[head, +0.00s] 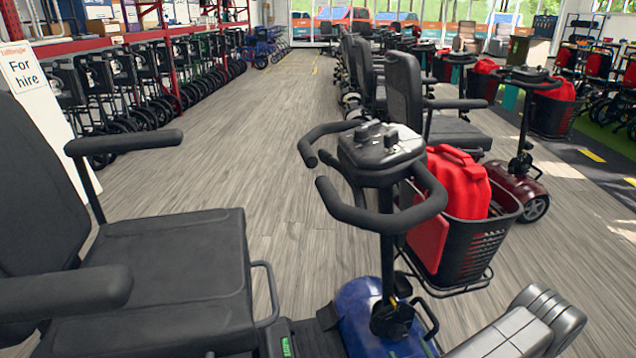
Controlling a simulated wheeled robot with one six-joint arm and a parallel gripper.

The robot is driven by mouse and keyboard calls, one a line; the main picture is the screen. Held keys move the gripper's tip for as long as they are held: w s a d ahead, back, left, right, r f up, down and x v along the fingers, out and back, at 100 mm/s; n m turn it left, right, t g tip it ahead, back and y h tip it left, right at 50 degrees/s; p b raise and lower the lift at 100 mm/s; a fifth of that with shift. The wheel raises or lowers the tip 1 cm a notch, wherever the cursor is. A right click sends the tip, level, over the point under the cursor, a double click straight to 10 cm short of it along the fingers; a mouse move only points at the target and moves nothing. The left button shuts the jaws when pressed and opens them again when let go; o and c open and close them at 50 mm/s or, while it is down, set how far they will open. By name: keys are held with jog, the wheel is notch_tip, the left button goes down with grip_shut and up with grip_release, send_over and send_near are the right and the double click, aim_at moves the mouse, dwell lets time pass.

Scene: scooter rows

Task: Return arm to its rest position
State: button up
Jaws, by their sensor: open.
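Part of my own grey arm (535,318) shows folded low at the bottom right corner of the head view. My gripper at its end is not in view, so its jaws cannot be seen. The arm part appears in front of and below the black basket (478,252) of the nearest scooter, with a small gap between them in the picture. The arm does not appear to hold anything in view.
A blue mobility scooter (365,315) with a black seat (175,265) and a red bag (455,185) in its basket stands close in front. More scooters line the right, folded wheelchairs (150,75) the left. The wooden aisle (245,130) between is clear.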

jog(key=shift+p+v, duration=0.3)
jog(key=shift+v, duration=1.95)
